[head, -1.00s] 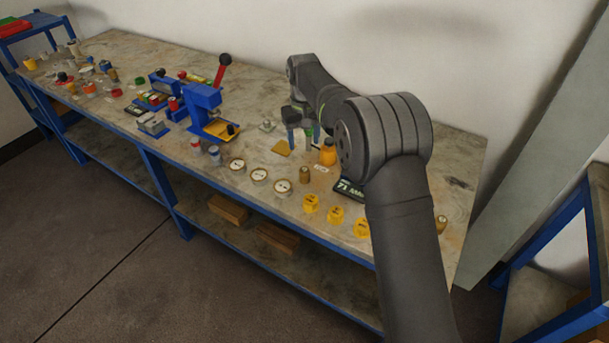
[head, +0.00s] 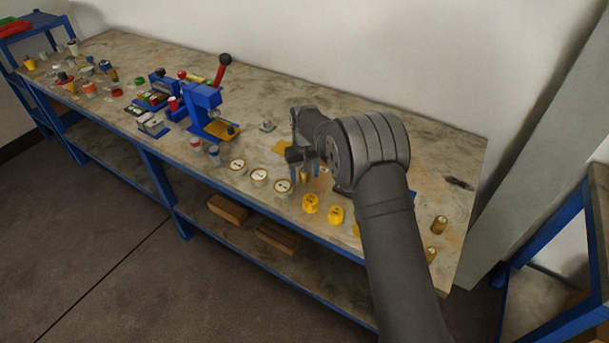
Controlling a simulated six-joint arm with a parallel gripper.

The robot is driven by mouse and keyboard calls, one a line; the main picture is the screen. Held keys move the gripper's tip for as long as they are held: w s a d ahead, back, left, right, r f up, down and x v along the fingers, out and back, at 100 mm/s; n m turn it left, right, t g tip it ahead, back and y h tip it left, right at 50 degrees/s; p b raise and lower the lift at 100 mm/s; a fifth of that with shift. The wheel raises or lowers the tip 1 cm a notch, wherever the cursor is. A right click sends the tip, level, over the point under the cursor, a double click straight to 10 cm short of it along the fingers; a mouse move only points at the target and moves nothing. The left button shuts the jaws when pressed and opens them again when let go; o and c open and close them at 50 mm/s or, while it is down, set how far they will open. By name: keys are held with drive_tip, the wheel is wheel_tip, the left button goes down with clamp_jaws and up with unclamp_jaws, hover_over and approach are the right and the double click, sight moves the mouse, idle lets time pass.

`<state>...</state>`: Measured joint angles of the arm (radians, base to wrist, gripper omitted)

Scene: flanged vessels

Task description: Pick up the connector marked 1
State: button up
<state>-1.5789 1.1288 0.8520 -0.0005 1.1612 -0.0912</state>
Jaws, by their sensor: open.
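My gripper (head: 304,164) is open over the front half of the bench, pointing down. A small brass piece (head: 304,176) shows just below and between its fingers; I cannot tell whether they touch it. Yellow pieces stand near the front edge, one (head: 311,203) in front of my gripper and another (head: 336,215) to its right; a third is partly hidden by my arm. Two more brass pieces (head: 439,224) (head: 431,254) stand at the right end. The markings are too small to read, so I cannot tell which piece is marked 1.
Many small parts crowd the bench's (head: 390,119) left end. The back right of the bench is mostly clear.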

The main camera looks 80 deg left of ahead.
drive_tip(key=c, duration=1.2)
